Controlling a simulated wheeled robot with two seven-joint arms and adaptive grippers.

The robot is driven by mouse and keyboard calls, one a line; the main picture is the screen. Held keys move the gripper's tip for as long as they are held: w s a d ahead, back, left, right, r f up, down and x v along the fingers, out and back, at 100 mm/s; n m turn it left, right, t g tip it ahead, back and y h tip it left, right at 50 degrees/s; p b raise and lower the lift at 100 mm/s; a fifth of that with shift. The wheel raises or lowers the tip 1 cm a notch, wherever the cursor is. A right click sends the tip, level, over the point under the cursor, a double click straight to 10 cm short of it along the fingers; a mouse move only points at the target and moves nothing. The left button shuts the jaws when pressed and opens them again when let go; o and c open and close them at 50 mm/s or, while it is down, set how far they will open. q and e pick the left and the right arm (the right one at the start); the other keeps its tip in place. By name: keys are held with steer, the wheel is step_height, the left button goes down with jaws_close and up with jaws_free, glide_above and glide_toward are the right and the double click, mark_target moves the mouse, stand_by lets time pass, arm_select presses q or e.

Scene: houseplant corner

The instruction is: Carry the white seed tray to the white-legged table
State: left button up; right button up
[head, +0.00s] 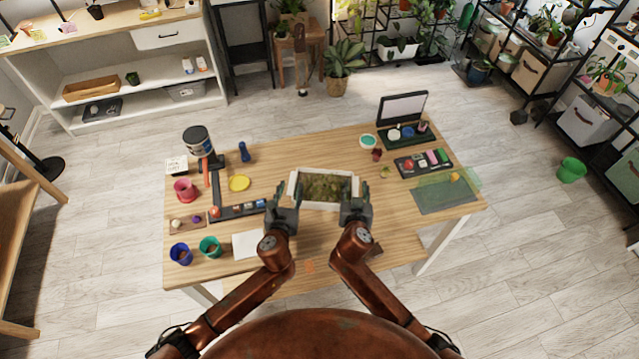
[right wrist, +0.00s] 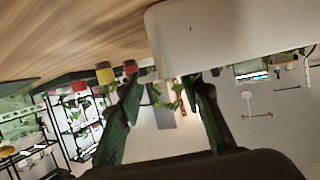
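The white seed tray (head: 322,206), filled with green-brown growth, is at the middle of a wooden-topped table (head: 300,150) with white legs. My left gripper (head: 284,196) is at the tray's left end and my right gripper (head: 355,194) at its right end. Both have their fingers apart in the head view. In the right wrist view the right gripper's fingers (right wrist: 163,85) are spread, with the tray's pale wall (right wrist: 230,35) just beyond the tips and nothing clearly between them. Whether the tray's underside touches the tabletop is hidden.
Left of the tray are a yellow dish (head: 239,183), a dark corner-shaped tray (head: 222,190) and several pots. Right are an open dark case (head: 403,110), a paint tray (head: 423,162) and a green mat (head: 445,196). A white shelf unit (head: 140,75) stands back left. Floor around is mostly clear.

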arm_select(q)
steer(key=v, duration=1)
steer(key=shift+s, duration=0.65)
arm_select(e)
steer(key=shift+s, duration=0.2)
arm_select(q)
steer(key=shift+r, duration=0.1)
arm_select(e)
steer(key=v, duration=1.1)
steer(key=shift+s, duration=0.3)
steer(key=shift+r, duration=0.1)
